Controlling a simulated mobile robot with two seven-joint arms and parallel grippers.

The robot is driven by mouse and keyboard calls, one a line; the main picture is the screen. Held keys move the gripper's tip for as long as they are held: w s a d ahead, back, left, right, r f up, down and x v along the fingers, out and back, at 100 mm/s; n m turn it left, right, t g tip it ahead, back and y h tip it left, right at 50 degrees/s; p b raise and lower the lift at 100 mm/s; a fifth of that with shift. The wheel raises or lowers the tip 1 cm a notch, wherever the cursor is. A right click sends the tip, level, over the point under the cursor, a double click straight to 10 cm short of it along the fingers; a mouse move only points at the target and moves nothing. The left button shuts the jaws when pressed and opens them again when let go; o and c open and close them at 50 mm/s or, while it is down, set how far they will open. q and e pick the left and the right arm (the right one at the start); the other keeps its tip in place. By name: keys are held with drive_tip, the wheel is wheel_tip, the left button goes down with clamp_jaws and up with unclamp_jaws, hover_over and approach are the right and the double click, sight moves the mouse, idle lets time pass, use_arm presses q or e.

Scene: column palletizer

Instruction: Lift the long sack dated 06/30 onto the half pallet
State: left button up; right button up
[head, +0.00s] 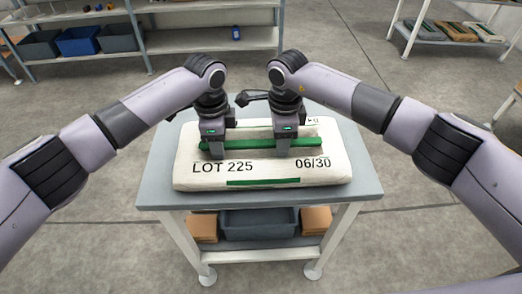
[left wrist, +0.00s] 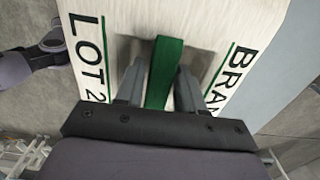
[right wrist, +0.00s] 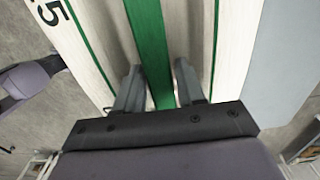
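The long white sack (head: 262,178) lies flat on a grey-topped table, with "LOT 225" and "06/30" printed on its near side. A green strap (head: 252,146) runs lengthwise along its top; it also shows in the left wrist view (left wrist: 164,70) and the right wrist view (right wrist: 150,50). My left gripper (head: 215,153) is over the strap's left part, its open fingers on either side. My right gripper (head: 284,153) straddles the strap's right part the same way, also open. Gaps show between fingers and strap. I cannot see the half pallet.
The table (head: 352,180) has a bare margin around the sack. Its lower shelf holds a grey bin (head: 258,224) between cardboard boxes. Shelving with blue and grey bins (head: 78,40) stands at the back left; a rack with stacked sacks (head: 442,31) stands back right. Floor between is clear.

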use_arm(q)
drive_tip(key=shift+f, duration=0.3)
use_arm(e)
drive_tip(key=shift+f, duration=0.25)
use_arm(q)
clamp_jaws()
use_arm(e)
clamp_jaws()
use_arm(q)
drive_tip(key=shift+r, duration=0.1)
idle(0.6)
drive_tip(key=shift+w+r, duration=0.15)
drive_tip(key=shift+r, duration=0.05)
use_arm(e)
drive_tip(key=shift+w+r, duration=0.15)
drive_tip(key=shift+r, duration=0.1)
